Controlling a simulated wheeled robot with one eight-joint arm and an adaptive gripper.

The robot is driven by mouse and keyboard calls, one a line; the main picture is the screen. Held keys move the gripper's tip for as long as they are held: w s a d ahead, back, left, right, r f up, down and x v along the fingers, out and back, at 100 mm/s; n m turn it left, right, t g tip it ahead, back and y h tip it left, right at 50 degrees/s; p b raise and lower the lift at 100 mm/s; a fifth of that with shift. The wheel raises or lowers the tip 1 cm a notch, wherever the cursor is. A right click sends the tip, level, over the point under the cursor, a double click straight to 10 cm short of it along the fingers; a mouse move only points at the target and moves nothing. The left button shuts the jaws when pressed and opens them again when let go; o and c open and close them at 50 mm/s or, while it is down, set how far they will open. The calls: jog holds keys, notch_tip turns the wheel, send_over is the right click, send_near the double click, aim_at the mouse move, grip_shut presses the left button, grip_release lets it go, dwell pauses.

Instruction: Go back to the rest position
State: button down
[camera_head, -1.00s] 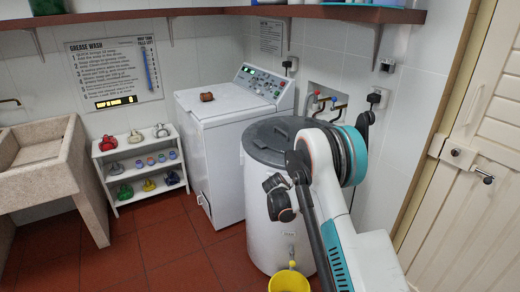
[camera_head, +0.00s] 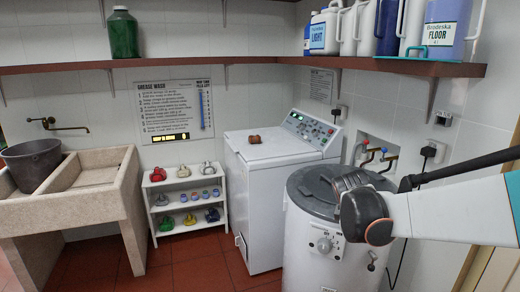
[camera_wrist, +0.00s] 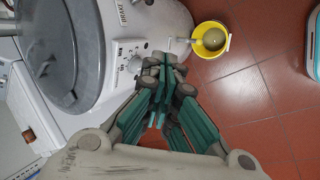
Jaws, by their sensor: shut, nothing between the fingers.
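My gripper (camera_wrist: 165,75) is shut and empty in the wrist view, its teal-lined fingers together in front of the white drum-shaped boiler (camera_wrist: 150,20). In the head view my arm reaches in from the right edge, and its dark end part covers some of the boiler's (camera_head: 318,262) grey lid and upper side. The fingertips cannot be made out there.
A white washing machine (camera_head: 275,185) with a brown lump (camera_head: 254,139) on top stands left of the boiler. A stone sink (camera_head: 105,205) holds a dark bucket (camera_head: 34,163). A yellow bucket (camera_wrist: 211,39) stands on the floor. A wooden shelf (camera_head: 400,68) with bottles runs above.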

jog(key=s+a+r+m+y, duration=0.1)
jog(key=s+m, duration=0.3)
jog(key=s, duration=0.5)
jog(key=s+a+r+m+t+y, duration=0.1)
jog(key=s+a+m, duration=0.2)
jog(key=s, duration=0.6)
jog(key=s+a+r+m+t+y, duration=0.1)
jog(key=s+a+r+m, duration=0.1)
jog(key=s+m, duration=0.3)
jog(key=shift+s+a+y, duration=0.3)
jog(key=shift+s+a, duration=0.3)
jog(key=shift+s, duration=1.3)
